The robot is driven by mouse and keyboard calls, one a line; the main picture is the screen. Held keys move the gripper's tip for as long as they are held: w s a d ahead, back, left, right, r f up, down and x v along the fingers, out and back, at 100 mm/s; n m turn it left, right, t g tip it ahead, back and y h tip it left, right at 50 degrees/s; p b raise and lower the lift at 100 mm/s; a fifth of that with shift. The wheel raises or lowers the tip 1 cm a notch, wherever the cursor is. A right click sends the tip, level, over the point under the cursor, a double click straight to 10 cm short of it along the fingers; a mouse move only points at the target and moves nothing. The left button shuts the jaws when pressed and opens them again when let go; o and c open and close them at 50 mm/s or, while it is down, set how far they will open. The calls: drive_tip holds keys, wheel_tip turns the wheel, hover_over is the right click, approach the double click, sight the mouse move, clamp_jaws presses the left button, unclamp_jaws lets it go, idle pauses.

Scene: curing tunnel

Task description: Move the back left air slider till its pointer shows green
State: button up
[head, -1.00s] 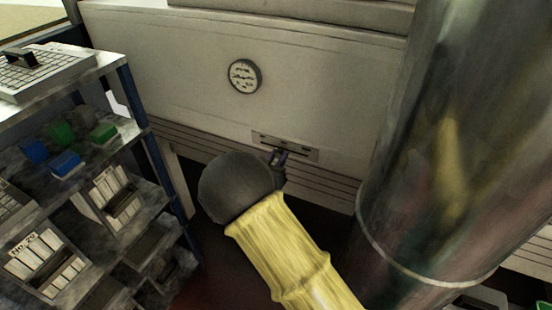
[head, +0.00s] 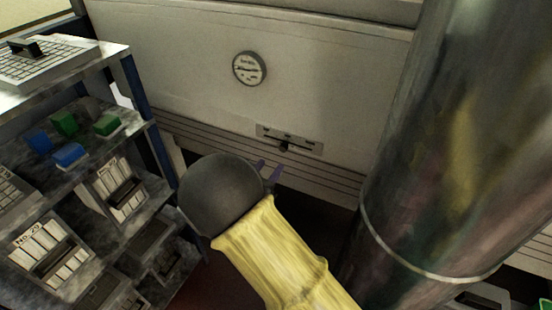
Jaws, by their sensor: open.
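The air slider (head: 290,139) is a pale slotted plate low on the white tunnel wall, with a small dark knob (head: 284,146) at about the middle of its slot. Any pointer colour on it is too small to read.
A round dial (head: 249,68) sits on the wall above the slider. A shelf rack (head: 125,140) with blue and green blocks and boxes stands at the left. A large shiny metal duct (head: 440,150) fills the right side. Grooved slats (head: 335,182) run below the slider.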

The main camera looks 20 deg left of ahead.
drive_tip(key=s+a, duration=0.1)
drive_tip(key=s, duration=0.8)
drive_tip(key=shift+a, duration=0.3)
